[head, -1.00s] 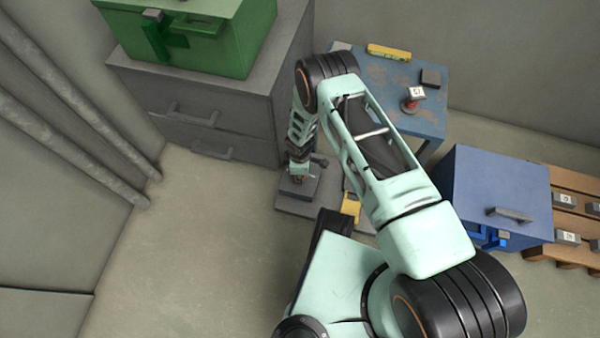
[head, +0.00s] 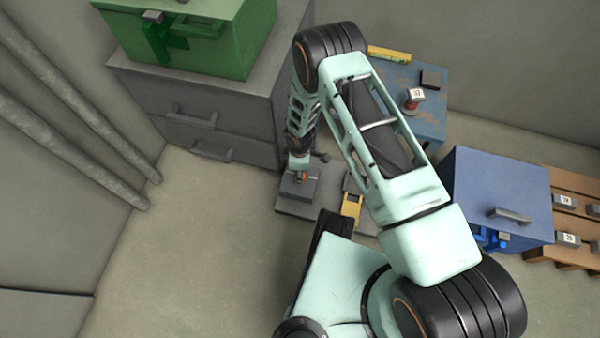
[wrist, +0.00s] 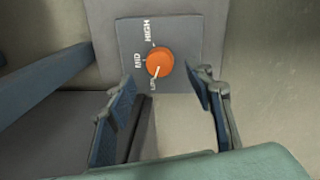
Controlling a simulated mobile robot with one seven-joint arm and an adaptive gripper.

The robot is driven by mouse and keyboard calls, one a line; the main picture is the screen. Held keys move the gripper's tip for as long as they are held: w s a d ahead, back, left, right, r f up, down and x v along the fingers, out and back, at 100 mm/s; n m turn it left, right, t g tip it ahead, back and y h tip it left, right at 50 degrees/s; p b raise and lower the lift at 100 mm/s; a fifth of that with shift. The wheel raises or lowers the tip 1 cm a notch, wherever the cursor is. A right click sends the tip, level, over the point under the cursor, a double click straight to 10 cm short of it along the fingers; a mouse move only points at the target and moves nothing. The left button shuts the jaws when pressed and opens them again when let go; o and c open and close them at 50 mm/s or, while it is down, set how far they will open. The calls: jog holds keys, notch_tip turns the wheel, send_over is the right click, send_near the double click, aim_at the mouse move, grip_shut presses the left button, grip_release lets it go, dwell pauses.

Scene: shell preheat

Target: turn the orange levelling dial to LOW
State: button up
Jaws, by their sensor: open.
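The orange dial (wrist: 160,63) sits on a grey panel (wrist: 186,30) marked HIGH, MID and, at the lower edge, a label that looks like LOW. Its white pointer line slants down toward that lowest label. My gripper (wrist: 165,80) is open, its two dark fingers apart on the near side of the dial, one to each side and not gripping it. In the head view the dial (head: 303,176) is a small orange spot at the end of my arm, above the dark box (head: 301,188) that carries it.
A yellow-marked piece (head: 351,205) stands right of the dial box. A grey drawer cabinet (head: 205,110) with a green case (head: 215,45) is behind left. A blue table (head: 425,120) and a blue box (head: 495,190) are at the right. Floor at left is clear.

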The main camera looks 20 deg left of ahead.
notch_tip(320, 180, up, 6)
jog(key=shift+s+r, duration=0.2)
jog(key=shift+s, duration=0.05)
jog(key=shift+d, duration=0.1)
dwell(0.4)
